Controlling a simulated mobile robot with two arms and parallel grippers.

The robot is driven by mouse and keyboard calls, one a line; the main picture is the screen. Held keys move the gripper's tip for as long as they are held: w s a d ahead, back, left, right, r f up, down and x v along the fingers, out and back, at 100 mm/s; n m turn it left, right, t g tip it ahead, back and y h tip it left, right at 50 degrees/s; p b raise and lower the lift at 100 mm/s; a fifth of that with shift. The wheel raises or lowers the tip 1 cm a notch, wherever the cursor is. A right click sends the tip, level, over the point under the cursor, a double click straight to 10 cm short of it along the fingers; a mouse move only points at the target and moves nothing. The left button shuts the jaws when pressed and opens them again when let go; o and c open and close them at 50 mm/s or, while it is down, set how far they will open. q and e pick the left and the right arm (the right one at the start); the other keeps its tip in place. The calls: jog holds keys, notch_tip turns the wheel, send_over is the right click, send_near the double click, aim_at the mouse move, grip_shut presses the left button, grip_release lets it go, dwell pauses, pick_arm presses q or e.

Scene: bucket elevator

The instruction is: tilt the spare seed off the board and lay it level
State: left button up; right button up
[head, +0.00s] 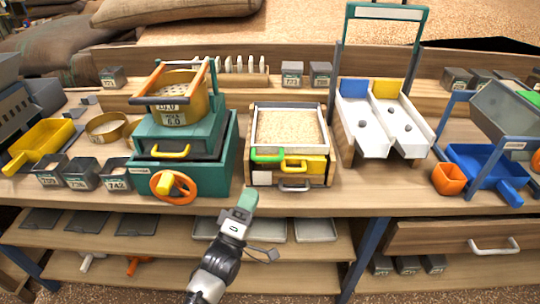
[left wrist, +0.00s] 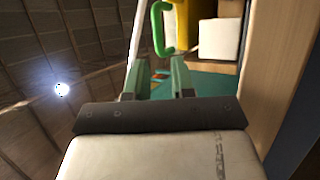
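A wooden box (head: 249,140) stands mid-counter, its open top filled with pale seed (head: 288,128). I cannot make out a separate board under the seed. A green handle (head: 267,155) sticks out at its front left, beside a yellow handle (head: 293,164), with a grey handle (head: 294,187) below. My left gripper (head: 246,199) is just in front of the box's lower left, apart from it. In the left wrist view, its fingers (left wrist: 158,80) are apart with nothing held, and the green handle (left wrist: 158,28) shows ahead of them. My right gripper is not in view.
A teal machine (head: 185,180) with an orange wheel (head: 174,186) stands close left of the box. A white two-lane chute (head: 362,140) stands to the right. Shelves with trays (head: 316,230) lie below the counter. A narrow strip of counter front is clear.

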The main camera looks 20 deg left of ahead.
aim_at(266, 159)
pick_arm(q)
jog(key=p+x, duration=0.1)
jog(key=x, duration=0.9)
jog(key=shift+w+r, duration=0.1)
grip_shut()
